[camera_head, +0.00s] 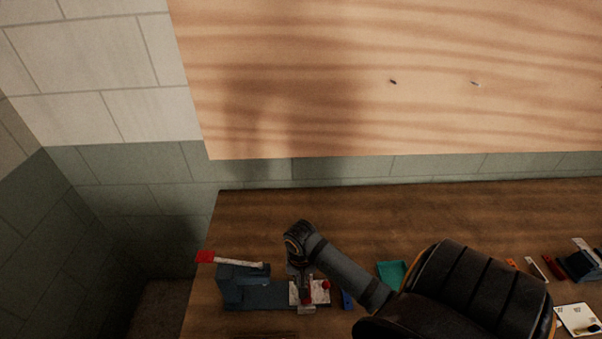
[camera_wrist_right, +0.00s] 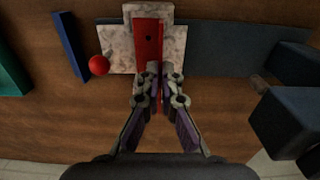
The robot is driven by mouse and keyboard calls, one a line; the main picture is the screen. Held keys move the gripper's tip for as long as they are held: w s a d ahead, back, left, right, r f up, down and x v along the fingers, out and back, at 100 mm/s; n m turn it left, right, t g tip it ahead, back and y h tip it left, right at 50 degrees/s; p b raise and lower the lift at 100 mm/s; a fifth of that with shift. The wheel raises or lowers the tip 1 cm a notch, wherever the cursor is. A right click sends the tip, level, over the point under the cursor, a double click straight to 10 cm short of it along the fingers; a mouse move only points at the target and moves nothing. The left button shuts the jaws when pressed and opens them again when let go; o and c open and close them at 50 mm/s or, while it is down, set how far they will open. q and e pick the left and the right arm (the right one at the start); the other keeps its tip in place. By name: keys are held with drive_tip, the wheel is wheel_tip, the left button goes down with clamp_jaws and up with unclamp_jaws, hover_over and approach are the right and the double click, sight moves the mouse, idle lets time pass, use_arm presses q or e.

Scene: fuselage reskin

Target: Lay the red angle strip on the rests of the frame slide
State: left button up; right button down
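My right gripper (camera_wrist_right: 159,69) is at the strip's near end. Its fingertips are close together and appear to pinch the strip's edge. In the head view my right gripper (camera_head: 305,290) points down over the pale slide (camera_head: 321,292), and my arm hides most of the strip. My left gripper is not in view.
A red ball knob (camera_wrist_right: 99,65) sits left of the slide. A dark blue fixture (camera_head: 244,292) with a red-ended pale lever (camera_head: 205,256) stands left. A blue bar (camera_wrist_right: 70,46) and a teal tray (camera_head: 391,272) are nearby. Small parts lie at the right.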

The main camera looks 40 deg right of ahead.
drive_tip(key=shift+f, duration=0.7)
idle(0.6)
drive_tip(key=c, duration=1.4)
unclamp_jaws()
drive_tip(key=shift+c, duration=0.2)
wheel_tip(320, 180, up, 12)
